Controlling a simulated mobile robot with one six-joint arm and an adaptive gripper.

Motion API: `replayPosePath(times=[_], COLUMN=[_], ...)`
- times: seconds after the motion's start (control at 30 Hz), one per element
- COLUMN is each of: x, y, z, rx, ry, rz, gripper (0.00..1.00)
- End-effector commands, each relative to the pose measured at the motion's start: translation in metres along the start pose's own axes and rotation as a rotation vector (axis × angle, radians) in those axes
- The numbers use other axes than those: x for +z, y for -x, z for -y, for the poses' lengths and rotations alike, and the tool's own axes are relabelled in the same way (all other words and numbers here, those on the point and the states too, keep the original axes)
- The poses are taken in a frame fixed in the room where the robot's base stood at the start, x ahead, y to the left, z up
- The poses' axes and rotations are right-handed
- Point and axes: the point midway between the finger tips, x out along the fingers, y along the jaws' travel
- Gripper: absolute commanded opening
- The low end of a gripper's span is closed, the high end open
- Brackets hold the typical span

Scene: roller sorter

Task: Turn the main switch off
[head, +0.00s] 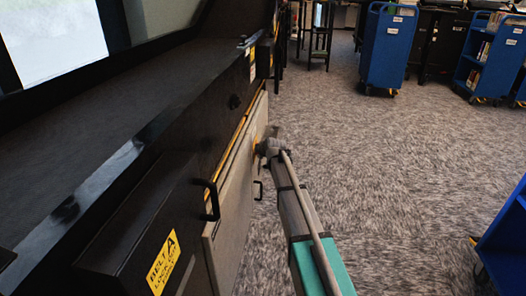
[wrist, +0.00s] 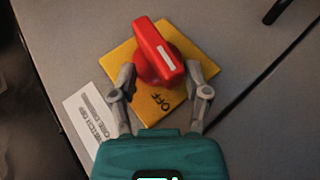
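The main switch (wrist: 158,52) is a red rotary knob with a raised bar handle and a white stripe. It sits on a yellow square plate (wrist: 118,58), with "OFF" printed near the plate's lower corner. The bar is tilted, its upper end leaning left in the wrist view. My gripper (wrist: 161,74) is open, one finger on each side of the knob's lower part; I cannot tell whether either finger touches it. In the head view my gripper (head: 268,146) is at the grey side panel of the black machine, and it hides the knob there.
A white printed label (wrist: 91,118) is beside the plate. The grey panel (head: 232,196) has black handles, one (head: 211,200) near its front edge. A yellow belt sign (head: 163,262) is on the machine. Blue carts (head: 388,48) stand far off; carpet beside the machine is clear.

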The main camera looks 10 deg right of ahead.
Motion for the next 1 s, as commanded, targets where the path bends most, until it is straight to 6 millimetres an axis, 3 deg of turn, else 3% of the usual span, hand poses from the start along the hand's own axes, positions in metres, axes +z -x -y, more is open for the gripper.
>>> replayPosePath(times=[0.37,1.0], x=[0.001,0.002], y=[0.002,0.029], z=[0.000,0.013], rx=[0.002,0.002], ry=[0.000,0.000], rz=[0.001,0.001], gripper=[0.60,0.60])
